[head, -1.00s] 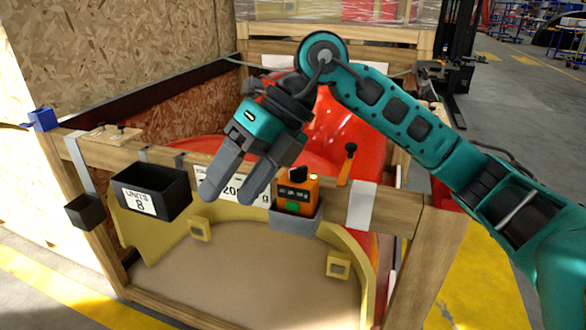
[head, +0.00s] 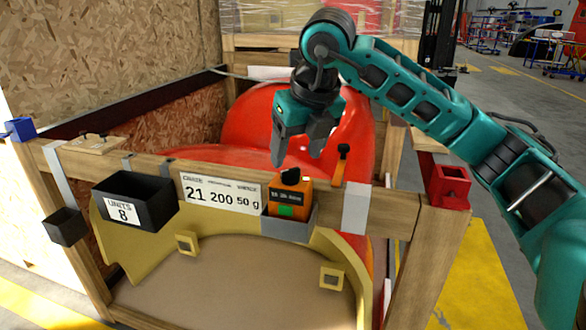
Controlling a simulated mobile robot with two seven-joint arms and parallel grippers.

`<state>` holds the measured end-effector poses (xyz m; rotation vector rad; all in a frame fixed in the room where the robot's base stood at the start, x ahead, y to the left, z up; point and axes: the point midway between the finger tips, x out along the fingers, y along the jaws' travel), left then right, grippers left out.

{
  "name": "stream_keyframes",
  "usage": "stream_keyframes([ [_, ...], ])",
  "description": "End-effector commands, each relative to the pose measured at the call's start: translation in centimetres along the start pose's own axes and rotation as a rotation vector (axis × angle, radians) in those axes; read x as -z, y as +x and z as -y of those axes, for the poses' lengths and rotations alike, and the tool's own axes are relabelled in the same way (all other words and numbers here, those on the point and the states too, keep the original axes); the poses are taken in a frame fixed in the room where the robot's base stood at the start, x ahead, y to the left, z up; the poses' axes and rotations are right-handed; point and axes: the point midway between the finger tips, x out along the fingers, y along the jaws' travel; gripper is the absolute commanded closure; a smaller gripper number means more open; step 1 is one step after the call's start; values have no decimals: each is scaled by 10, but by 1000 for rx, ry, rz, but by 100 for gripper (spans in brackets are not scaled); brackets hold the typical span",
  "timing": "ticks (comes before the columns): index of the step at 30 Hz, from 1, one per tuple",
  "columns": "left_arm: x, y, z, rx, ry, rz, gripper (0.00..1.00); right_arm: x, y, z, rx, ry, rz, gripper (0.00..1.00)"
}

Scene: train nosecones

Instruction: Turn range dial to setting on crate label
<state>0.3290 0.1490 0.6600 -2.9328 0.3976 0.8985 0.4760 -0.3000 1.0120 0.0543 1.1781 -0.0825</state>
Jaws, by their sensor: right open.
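An orange device (head: 290,198) with a dark display, a green patch and a black knob (head: 291,177) on top sits in a grey holder (head: 289,228) on the crate's front beam. The knob's setting is too small to read. The white crate label (head: 221,194) just left of it reads "21", "200" and "50 g"; its small headings are blurred. My right gripper (head: 298,160) points down with its fingers apart, empty, just above and behind the device, not visibly touching it. My left gripper is out of view.
A black bin (head: 135,201) labelled "UNITS 8" hangs left of the label. An orange-handled tool (head: 340,165) stands right of the device. A red holder (head: 449,186) is at the right corner, a blue one (head: 20,129) at the left. Red nosecones (head: 250,125) fill the crate behind.

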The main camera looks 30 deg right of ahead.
Motion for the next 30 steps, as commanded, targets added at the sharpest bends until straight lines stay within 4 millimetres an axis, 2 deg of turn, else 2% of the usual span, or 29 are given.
stream_keyframes([
  [1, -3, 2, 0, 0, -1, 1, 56, 1, 11, 0, 1, 1, -3, 34],
  [3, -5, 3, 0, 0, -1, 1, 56, 1, 21, 0, 0, 0, -2, 34],
  [7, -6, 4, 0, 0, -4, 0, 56, 0, 35, 0, 0, -1, -1, 34],
  [19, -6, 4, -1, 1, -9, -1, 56, 0, 41, 0, -1, -2, 1, 34],
  [30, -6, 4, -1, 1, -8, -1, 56, 0, 40, -1, -1, -2, 1, 69],
])
